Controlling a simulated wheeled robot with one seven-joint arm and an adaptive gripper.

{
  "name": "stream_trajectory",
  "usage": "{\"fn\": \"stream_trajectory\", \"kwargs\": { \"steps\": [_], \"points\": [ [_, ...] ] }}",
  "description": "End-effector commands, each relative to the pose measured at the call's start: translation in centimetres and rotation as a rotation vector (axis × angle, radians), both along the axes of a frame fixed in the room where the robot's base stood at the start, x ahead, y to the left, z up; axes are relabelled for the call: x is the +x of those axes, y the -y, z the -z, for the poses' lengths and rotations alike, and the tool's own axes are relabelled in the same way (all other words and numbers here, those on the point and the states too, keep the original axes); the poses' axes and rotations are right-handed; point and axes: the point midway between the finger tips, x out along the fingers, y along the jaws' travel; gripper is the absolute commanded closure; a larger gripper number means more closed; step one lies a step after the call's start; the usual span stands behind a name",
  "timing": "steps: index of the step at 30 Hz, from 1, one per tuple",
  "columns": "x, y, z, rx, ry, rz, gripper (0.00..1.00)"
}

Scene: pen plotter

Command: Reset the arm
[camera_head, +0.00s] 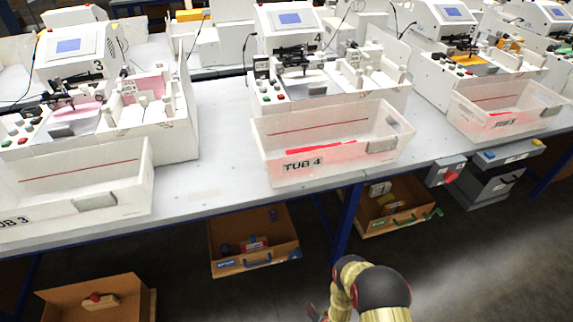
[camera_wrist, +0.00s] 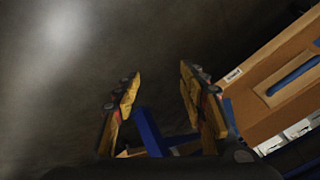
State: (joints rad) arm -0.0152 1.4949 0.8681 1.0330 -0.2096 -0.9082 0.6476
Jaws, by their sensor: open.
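My arm shows at the bottom right of the head view, in front of the table and below its top. My gripper (camera_wrist: 158,85) shows in the wrist view with its two yellow and dark fingers apart and nothing between them. In the head view only a small part of the gripper shows at the bottom edge, left of the arm. The wrist view looks over dark floor, with a wooden box (camera_wrist: 285,80) at the right, apart from the fingers.
A long grey table (camera_head: 215,120) bears plotter machines and clear tubs, among them TUB 4 (camera_head: 285,172) and TUB 3 (camera_head: 70,212). Open wooden boxes (camera_head: 255,262) stand below it near blue legs (camera_head: 347,222). A grey case (camera_head: 488,185) stands at the right. Floor at the lower right is clear.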

Motion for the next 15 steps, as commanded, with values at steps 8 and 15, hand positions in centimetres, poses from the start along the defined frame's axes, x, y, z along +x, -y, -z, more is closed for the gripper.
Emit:
{"fn": "stream_trajectory", "kwargs": {
  "steps": [8, 15],
  "points": [
    [1.0, 2.7, -7.9, -0.197, -0.350, -0.160, 0.58],
    [2.2, 4.2, -19.4, -0.273, -0.532, -0.265, 0.58]
  ]
}}
